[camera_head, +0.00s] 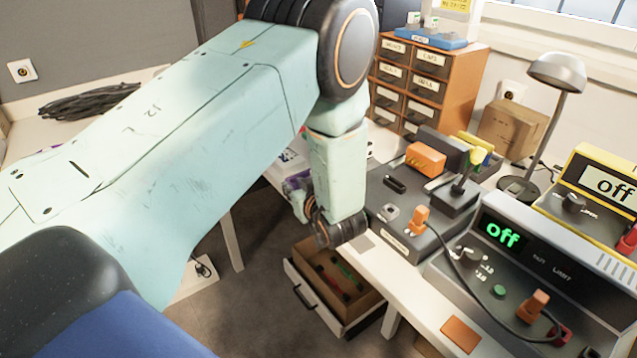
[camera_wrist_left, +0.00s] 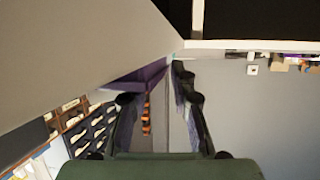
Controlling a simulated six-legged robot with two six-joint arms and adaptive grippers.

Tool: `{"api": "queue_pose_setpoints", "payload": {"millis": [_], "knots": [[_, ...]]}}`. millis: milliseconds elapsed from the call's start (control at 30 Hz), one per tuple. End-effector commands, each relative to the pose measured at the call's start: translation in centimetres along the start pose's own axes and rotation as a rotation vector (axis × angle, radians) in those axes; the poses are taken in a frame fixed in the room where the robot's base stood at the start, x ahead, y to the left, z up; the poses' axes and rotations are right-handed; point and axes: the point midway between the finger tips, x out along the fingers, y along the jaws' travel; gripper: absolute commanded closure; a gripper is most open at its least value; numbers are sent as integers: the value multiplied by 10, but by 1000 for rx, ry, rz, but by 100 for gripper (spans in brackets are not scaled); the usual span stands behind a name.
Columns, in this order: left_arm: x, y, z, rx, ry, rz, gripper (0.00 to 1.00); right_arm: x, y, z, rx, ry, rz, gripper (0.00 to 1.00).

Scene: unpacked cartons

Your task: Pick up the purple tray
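A purple piece, which looks like part of the purple tray (camera_wrist_left: 142,77), shows in the left wrist view at the edge of a large pale surface, close to the left finger in that picture. I cannot tell whether they touch. My left gripper (camera_wrist_left: 152,88) has its two dark fingers apart, with a gap between them. In the head view my left arm reaches across from the left and the gripper (camera_head: 297,190) is small and partly hidden behind the wrist. A little purple shows beside it, but the tray is mostly hidden by my arm. My right gripper is not in view.
An open drawer (camera_head: 330,285) sits below the bench. A cardboard box (camera_head: 512,127) stands near the wall.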

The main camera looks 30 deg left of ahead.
Motion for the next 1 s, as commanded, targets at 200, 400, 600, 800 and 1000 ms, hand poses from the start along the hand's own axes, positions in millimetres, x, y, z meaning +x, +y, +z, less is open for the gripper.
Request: {"api": "queue_pose_setpoints", "payload": {"millis": [200,400,600,800,1000], "knots": [[0,0,0,0,0,0,97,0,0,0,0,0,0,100],[0,0,0,0,0,0,100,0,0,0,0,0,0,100],[0,0,0,-1,1,0,100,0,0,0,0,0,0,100],[-1,0,-2,-1,1,0,100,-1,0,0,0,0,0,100],[-11,1,-30,-3,2,1,100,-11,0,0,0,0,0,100]]}}
